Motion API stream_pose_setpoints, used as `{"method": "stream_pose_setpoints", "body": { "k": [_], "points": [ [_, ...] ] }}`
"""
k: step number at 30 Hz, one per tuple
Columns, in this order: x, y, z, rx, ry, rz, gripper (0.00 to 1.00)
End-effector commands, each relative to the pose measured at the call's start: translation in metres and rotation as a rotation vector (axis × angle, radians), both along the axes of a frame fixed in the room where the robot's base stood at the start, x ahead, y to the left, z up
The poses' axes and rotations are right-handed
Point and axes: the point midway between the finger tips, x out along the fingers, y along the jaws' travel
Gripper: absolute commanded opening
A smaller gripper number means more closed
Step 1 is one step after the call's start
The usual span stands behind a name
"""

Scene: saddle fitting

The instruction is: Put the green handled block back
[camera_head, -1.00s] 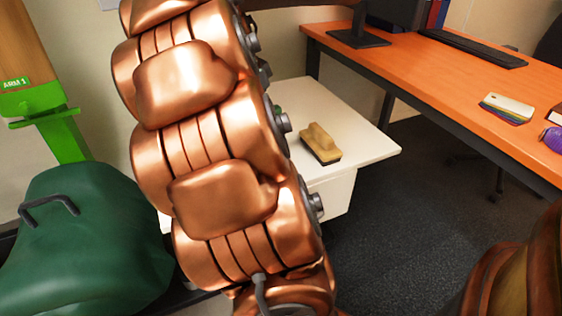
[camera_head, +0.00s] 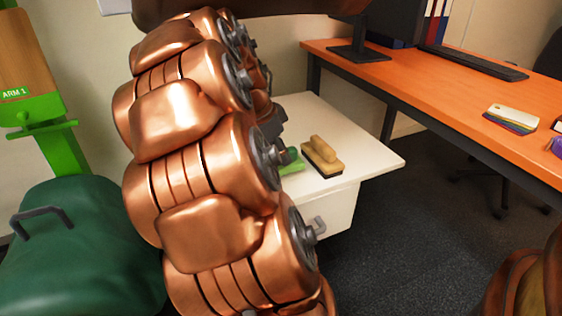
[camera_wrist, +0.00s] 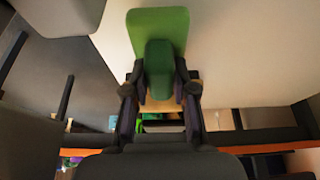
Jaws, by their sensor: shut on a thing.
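The green handled block (camera_wrist: 158,22) is between the fingers of my gripper (camera_wrist: 163,88) in the wrist view. The fingers are shut on its darker green raised handle (camera_wrist: 159,62). In the head view a green part of the block (camera_head: 292,162) shows just right of my copper arm, over the white cabinet top (camera_head: 350,160). I cannot tell whether it touches the top. My arm hides most of the block and the gripper in the head view. A tan handled block (camera_head: 321,152) with a dark underside sits on the cabinet top, close to the right of the green one.
The cabinet top is clear to the right of the tan block. An orange desk (camera_head: 450,95) with a monitor (camera_head: 390,30), keyboard (camera_head: 470,63) and colour swatches (camera_head: 511,118) stands at the right. A dark green rounded body (camera_head: 85,250) with a grey handle is at lower left.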

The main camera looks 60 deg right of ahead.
Motion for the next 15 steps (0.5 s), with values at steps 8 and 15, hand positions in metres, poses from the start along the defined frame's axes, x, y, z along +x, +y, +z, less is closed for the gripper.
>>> {"method": "stream_pose_setpoints", "body": {
  "k": [8,15],
  "points": [
    [0.0008,-0.0005,-0.0156,-0.002,-0.002,0.001,0.0],
    [0.0005,-0.0001,-0.0186,0.0,0.0,0.001,0.0]
  ]
}}
